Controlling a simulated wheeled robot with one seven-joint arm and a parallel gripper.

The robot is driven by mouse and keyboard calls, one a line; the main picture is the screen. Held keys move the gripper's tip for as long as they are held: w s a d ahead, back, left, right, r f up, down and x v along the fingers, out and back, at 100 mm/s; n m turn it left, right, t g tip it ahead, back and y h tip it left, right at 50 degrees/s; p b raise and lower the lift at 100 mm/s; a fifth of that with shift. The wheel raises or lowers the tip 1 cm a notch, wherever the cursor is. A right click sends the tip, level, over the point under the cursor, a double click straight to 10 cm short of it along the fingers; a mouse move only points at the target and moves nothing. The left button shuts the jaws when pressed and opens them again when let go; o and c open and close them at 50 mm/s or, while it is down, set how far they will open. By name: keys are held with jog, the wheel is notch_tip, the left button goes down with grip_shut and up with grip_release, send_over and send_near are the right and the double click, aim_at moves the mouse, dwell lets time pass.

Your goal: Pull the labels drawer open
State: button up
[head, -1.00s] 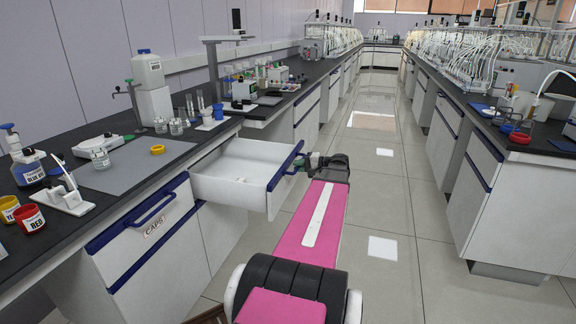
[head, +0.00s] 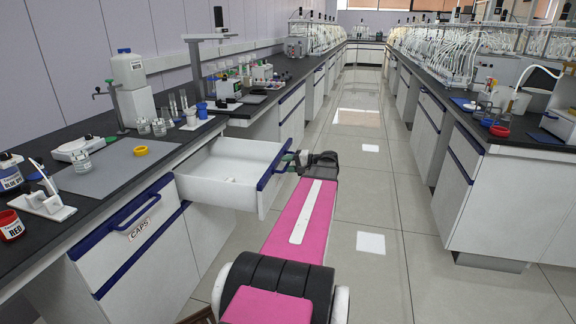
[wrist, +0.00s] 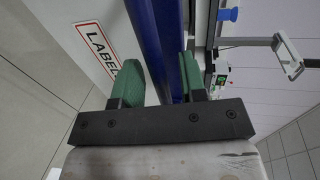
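The labels drawer (head: 228,190) is a white drawer standing well open from the left bench, its interior visible with something small and pale inside. Its blue handle (head: 272,172) runs along the front. My gripper (head: 298,158) is at the far end of that handle. In the wrist view, the green fingers of my gripper (wrist: 161,82) sit on both sides of the blue handle (wrist: 160,35), which fills the space between them. Part of the red-framed label (wrist: 98,45) shows beside the left finger, reading "LABE" before being cut off.
The closed caps drawer (head: 135,235) is nearer on the left bench. The bench top holds bottles, beakers, a yellow ring (head: 140,151) and a red jar (head: 11,226). A tiled aisle (head: 375,200) lies clear between the left bench and the right bench (head: 500,205).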

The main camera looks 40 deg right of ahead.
jog(key=v, duration=1)
jog(key=shift+s+d, duration=0.25)
jog(key=shift+s, duration=0.05)
